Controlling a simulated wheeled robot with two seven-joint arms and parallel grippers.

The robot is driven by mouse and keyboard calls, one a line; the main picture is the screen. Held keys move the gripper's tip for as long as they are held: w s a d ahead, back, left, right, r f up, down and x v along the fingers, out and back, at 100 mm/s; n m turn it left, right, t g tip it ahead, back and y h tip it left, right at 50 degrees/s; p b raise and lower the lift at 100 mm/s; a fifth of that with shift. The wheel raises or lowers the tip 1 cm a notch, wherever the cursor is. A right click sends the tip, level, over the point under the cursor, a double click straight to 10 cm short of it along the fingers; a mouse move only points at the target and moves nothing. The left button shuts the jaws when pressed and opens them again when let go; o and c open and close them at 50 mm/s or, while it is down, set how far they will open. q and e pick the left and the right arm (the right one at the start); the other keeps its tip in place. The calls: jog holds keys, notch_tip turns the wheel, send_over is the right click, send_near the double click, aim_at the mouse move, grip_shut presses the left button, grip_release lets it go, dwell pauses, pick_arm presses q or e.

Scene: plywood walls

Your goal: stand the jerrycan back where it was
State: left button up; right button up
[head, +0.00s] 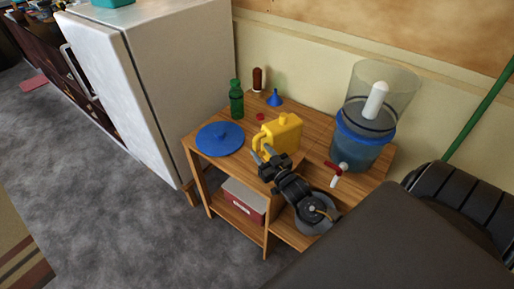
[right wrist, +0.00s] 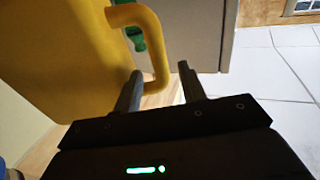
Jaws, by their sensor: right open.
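The yellow jerrycan (head: 285,136) stands upright on the wooden shelf unit's top (head: 322,163). My right gripper (head: 263,156) is at its front left side, by the handle. In the right wrist view the jerrycan (right wrist: 62,50) fills the upper left. Its curved handle (right wrist: 153,40) reaches down to between the two open fingers (right wrist: 160,88) as seen from there. I cannot tell whether a finger touches it. The gripper hides the jerrycan's lower front in the head view. My left gripper is not in view.
A blue round lid (head: 219,140), green bottle (head: 236,100), blue funnel (head: 275,98) and red cap (head: 260,117) share the top. A white fridge (head: 170,80) stands to the left. A box (head: 243,200) sits below.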

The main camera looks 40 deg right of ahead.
jog(key=s+b, duration=0.1)
jog(key=s, duration=0.7)
jog(key=shift+s+a, duration=0.15)
jog(key=shift+a, duration=0.1)
jog(key=shift+a+f, duration=0.1)
jog(key=shift+f, duration=0.1)
